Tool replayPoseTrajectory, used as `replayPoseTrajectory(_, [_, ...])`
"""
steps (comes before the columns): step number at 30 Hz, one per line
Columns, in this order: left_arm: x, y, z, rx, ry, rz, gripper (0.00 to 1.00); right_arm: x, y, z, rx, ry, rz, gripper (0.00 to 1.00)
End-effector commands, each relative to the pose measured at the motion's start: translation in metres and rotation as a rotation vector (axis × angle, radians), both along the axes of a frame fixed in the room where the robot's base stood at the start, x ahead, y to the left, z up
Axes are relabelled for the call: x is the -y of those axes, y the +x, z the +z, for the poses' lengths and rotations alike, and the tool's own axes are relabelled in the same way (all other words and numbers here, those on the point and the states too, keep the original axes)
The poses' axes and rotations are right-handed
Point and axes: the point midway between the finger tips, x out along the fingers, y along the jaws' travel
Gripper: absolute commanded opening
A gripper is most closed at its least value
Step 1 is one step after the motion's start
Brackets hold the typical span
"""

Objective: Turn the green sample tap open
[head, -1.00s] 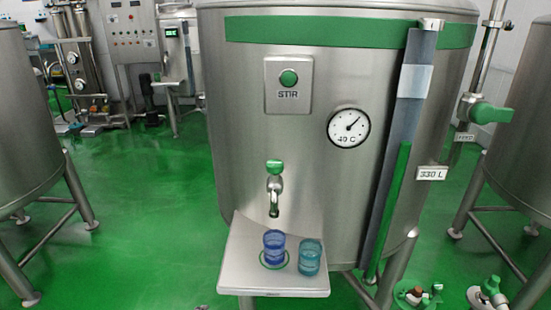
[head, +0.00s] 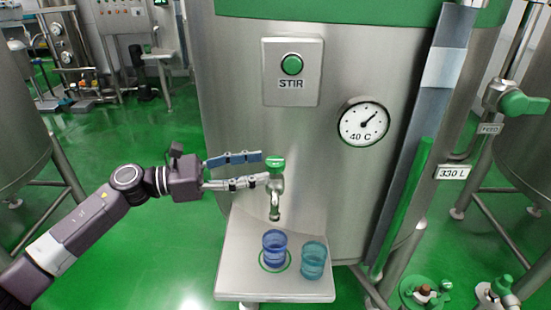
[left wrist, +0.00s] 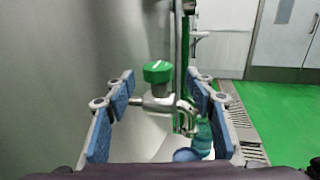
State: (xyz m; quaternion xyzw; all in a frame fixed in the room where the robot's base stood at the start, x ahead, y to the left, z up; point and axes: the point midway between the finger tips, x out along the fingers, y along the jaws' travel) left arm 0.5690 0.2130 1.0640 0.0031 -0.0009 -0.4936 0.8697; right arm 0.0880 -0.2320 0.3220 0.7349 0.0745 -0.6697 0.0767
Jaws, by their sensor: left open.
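The green sample tap (head: 275,164) is on the front of the steel tank, with a green knob on top and a metal spout pointing down. My left gripper (head: 262,167) reaches in from the left and is open, its fingertips at the tap in the head view. In the left wrist view the tap (left wrist: 158,74) shows between the two blue-padded fingers (left wrist: 160,108), with a gap on each side of the knob. A blue cup (head: 274,248) stands under the spout on a green ring. My right gripper is not in view.
A teal cup (head: 313,261) stands right of the blue cup on the steel shelf (head: 235,270). Above are the STIR button (head: 291,65) and a dial gauge (head: 363,123) near 40 C. A green valve handle (head: 524,103) is at far right.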

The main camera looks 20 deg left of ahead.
Motion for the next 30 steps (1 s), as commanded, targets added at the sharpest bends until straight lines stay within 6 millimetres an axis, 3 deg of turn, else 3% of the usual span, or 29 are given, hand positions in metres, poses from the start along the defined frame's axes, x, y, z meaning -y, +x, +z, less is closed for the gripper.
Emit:
replayPoseTrajectory(3, [0.017,0.011,0.005,0.0,-0.004,0.0,0.5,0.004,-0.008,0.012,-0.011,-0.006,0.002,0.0])
replayPoseTrajectory(9, [0.038,0.024,0.003,-0.001,-0.005,0.002,0.5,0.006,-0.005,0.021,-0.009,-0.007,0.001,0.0])
replayPoseTrajectory(20, [0.044,0.028,0.0,-0.002,-0.004,0.004,0.5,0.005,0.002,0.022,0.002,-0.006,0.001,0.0])
replayPoseTrajectory(30, [0.044,0.028,0.0,-0.003,-0.004,0.004,0.14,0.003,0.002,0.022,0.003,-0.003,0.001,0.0])
